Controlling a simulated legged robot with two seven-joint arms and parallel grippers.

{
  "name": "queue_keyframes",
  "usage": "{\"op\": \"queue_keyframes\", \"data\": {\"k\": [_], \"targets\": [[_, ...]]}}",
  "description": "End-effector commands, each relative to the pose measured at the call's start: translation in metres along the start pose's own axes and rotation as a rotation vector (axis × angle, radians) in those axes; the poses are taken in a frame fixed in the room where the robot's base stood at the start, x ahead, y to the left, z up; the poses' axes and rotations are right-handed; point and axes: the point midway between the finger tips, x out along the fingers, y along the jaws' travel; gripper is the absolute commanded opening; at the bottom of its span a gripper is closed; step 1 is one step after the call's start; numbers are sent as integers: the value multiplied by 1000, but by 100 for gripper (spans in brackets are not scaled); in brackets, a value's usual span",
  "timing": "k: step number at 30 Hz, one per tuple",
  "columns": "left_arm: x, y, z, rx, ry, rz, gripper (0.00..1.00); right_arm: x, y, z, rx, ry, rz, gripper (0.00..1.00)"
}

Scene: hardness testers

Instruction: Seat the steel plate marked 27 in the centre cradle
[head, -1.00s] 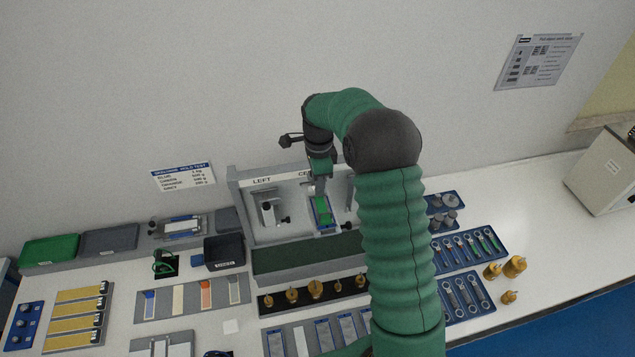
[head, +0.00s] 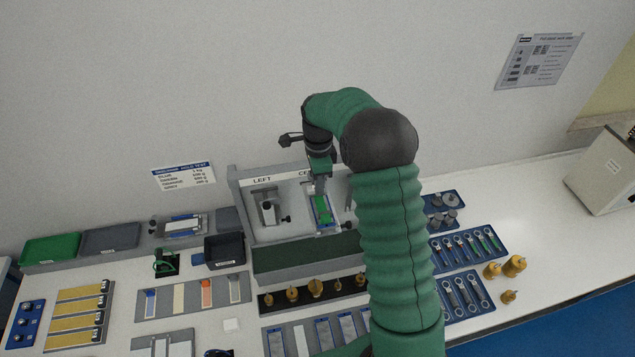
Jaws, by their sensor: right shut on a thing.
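My right arm reaches over the bench to the tester. My right gripper (head: 320,190) is shut at the centre station, on a small plate (head: 325,213) with a blue edge and a green face. I cannot read a number on it. The plate stands tilted against the tester's back panel in the centre cradle area; I cannot tell whether it touches the cradle. The tester (head: 250,226) has a LEFT label and a partly hidden centre label. The left station (head: 269,208) holds a grey clamp. My arm hides the right station. My left gripper is not in view.
A row of brass weights (head: 315,288) stands in front of the tester. Several plates lie in a grey rack (head: 312,342) nearer me. Blue trays of tools (head: 466,246) lie to the right. A dark bin (head: 224,250) and coloured strips (head: 193,297) lie to the left.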

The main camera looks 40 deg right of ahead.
Motion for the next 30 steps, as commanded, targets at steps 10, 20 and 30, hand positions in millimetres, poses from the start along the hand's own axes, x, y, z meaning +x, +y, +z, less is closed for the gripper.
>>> {"op": "queue_keyframes", "data": {"k": [10, 20, 30], "targets": [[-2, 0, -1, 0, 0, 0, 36, -1, 0, -1, 0, -1, -1, 0], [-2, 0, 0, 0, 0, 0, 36, 1, -1, -2, 0, 0, -1, 0], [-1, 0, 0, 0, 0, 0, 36, 3, 0, -2, 0, 0, -1, 0]]}}
